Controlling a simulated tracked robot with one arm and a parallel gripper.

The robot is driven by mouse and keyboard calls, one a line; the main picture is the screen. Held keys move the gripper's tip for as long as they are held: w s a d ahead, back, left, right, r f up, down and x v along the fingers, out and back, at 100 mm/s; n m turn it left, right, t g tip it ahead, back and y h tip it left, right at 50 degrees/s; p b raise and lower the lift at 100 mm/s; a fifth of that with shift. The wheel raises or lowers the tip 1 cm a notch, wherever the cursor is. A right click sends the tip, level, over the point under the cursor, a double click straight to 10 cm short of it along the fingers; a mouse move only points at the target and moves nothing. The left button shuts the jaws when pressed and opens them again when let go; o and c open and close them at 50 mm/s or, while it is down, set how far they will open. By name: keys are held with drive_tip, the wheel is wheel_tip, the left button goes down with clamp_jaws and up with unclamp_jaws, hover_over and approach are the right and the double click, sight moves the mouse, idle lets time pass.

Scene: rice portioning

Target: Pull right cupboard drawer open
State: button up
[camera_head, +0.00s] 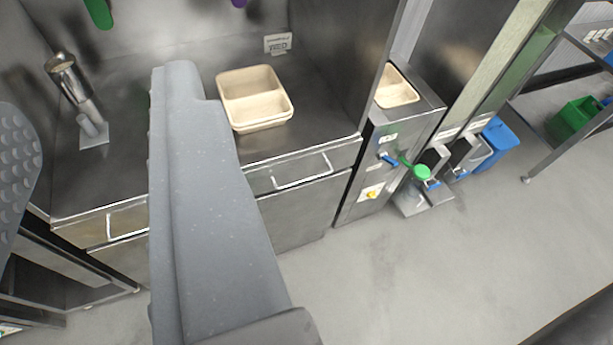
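The right cupboard drawer (335,160) is a steel front under the counter, right of centre. It sits flush and looks closed, with a pale bar handle (303,177) across it. My gripper (100,115) shows as a long grey finger across the middle and a dimpled grey pad at the left edge. The two are wide apart with nothing held between them. The grey finger passes in front of the drawer's left end and hides it. The handle is right of the finger, with no contact visible.
A left drawer (92,230) with its own handle looks closed. A beige two-part tray (270,120) stands on the steel counter (315,115). A metal dispenser (75,85) stands at left. Machines with blue levers and bins are at right. The floor (400,270) before the drawers is clear.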

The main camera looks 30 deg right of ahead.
sight(307, 180)
drive_tip(key=w+d+f+m+t+h+b, duration=0.1)
drive_tip(key=w+d+f+m+b, duration=0.3)
drive_tip(key=w+f, duration=1.05)
drive_tip(key=w+d+f+m+t+h+b, duration=0.15)
drive_tip(key=w+d+f+m, duration=0.4)
drive_tip(key=w+f, duration=0.85)
drive_tip(key=s+d+f+m+h+b, duration=0.25)
drive_tip(key=f+m, duration=0.25)
drive_tip(key=f, duration=0.9)
drive_tip(key=s+d+f+m+h+b, duration=0.15)
drive_tip(key=d+f+m, duration=0.25)
drive_tip(key=f, duration=0.9)
drive_tip(key=s+d+f+m+h+b, duration=0.1)
drive_tip(key=s+d+f+m+b, duration=0.25)
drive_tip(key=f, duration=1.05)
drive_tip(key=shift+m+t, duration=0.35)
drive_tip(key=shift+m, duration=0.15)
drive_tip(key=x, duration=0.5)
drive_tip(key=b+x, duration=0.1)
drive_tip(key=x, duration=0.4)
drive_tip(key=b+x, duration=0.1)
drive_tip(key=x, duration=0.4)
drive_tip(key=shift+w+a, duration=0.25)
drive_tip(key=shift+w, duration=0.15)
clamp_jaws()
